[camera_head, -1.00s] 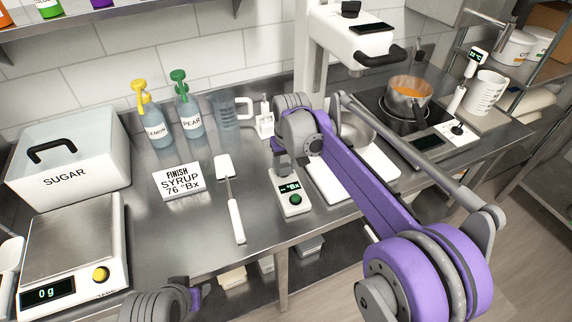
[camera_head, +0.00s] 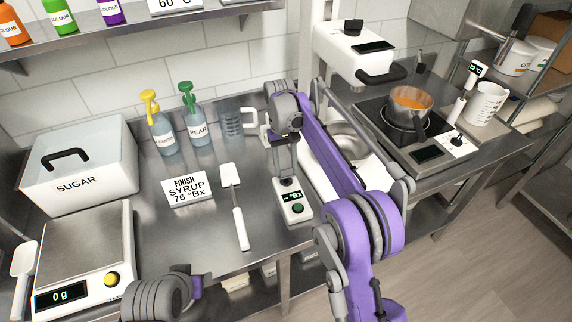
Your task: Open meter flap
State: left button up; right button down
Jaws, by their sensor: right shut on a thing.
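The meter (camera_head: 295,208) is a small white handheld device lying on the steel counter, with a dark display reading "°Bx" and a green button. My right gripper (camera_head: 287,178) comes down over its far end and is shut on the meter flap there. The gripper covers the flap, so I cannot tell how far it stands open. Part of my left arm shows at the bottom left edge; the fingers of the left gripper do not show.
The scale (camera_head: 75,265), sugar bin (camera_head: 80,170) and bottles (camera_head: 163,137) stand further left. The hob holds a pan (camera_head: 410,104).

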jog(key=shift+c, duration=1.6)
grip_release()
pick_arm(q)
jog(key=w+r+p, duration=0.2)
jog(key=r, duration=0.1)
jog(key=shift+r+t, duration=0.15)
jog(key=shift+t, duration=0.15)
pick_arm(e)
jog(key=v, duration=1)
jog(key=shift+r, duration=0.4)
